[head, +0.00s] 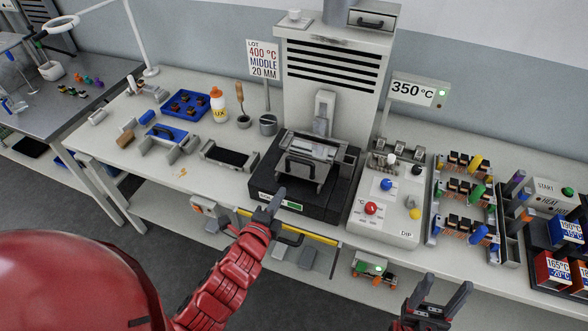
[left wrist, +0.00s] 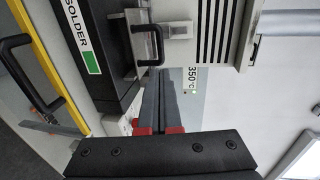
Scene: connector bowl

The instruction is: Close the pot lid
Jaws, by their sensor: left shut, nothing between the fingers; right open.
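The solder pot (head: 258,193) is a black box with a green-marked label in the middle of the bench; its SOLDER label shows in the left wrist view (left wrist: 85,50). A grey metal lid (head: 325,151) with a black bar handle (head: 300,166) is on top of it. The handle also shows in the left wrist view (left wrist: 147,45). I cannot tell how far the lid stands open. My left gripper (head: 270,206) is shut and empty in front of the pot's front face, apart from the handle. My right gripper (head: 443,298) is open and empty at the bottom, before the bench.
A grey slotted tower (head: 335,65) stands behind the pot. A control box (head: 385,225) with coloured knobs is close on its right, and a dark slotted tray (head: 228,157) on its left. A yellow strip (head: 325,240) with a black handle runs along the front edge.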

